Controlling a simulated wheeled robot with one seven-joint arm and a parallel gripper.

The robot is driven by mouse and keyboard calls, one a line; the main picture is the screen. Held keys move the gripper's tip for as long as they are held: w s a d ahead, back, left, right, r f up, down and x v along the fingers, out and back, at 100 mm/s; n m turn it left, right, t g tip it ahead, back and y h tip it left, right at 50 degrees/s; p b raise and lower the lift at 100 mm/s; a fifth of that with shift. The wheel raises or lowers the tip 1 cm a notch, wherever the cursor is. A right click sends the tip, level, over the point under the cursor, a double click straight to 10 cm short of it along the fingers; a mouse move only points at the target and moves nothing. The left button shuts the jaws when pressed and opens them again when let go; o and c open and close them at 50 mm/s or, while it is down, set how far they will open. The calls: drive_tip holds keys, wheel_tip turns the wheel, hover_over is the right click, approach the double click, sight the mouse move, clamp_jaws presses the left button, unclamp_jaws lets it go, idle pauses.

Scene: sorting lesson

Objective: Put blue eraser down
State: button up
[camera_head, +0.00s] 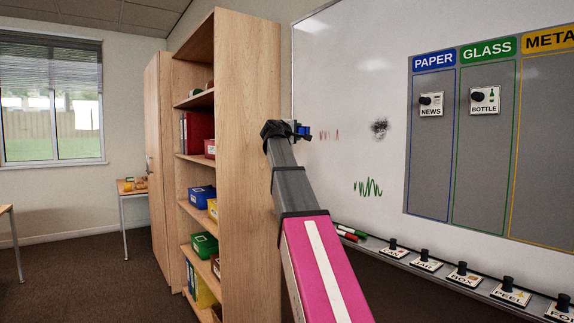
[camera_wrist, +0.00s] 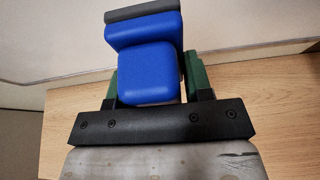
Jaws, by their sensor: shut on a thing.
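My gripper (camera_head: 297,131) is raised in front of the left part of the whiteboard (camera_head: 340,80), beside the wooden shelf unit. It is shut on the blue eraser (camera_head: 303,128), which shows only as a small blue patch in the head view. In the wrist view the blue eraser (camera_wrist: 147,72) sits between the green-padded fingers of my gripper (camera_wrist: 155,82). It has a grey strip along its far side. The eraser appears close to the pale board, but I cannot tell whether it touches.
The board's ledge (camera_head: 415,266) holds markers (camera_head: 348,233) at its left and several knobbed labels (camera_head: 463,273) further right. An open shelf unit (camera_head: 247,150) with bins stands close on the left. The board carries a black smudge (camera_head: 379,129), a green scribble (camera_head: 367,187) and faint red marks.

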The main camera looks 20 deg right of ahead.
drive_tip(key=shift+f, duration=0.1)
drive_tip(key=s+a+f+n+t+y, duration=0.1)
drive_tip(key=a+f+n+t+y, duration=0.2)
drive_tip(key=f, duration=1.2)
drive_tip(key=s+a+f+n+t+y, duration=0.1)
drive_tip(key=a+f+n+t+y, duration=0.1)
drive_tip(key=a+f+n+y, duration=0.4)
drive_tip(key=a+f+y, duration=0.4)
drive_tip(key=a+f, duration=0.3)
drive_tip(key=f, duration=0.2)
drive_tip(key=shift+a+f+t, duration=0.3)
drive_tip(key=shift+a+t, duration=0.05)
drive_tip(key=shift+t, duration=0.05)
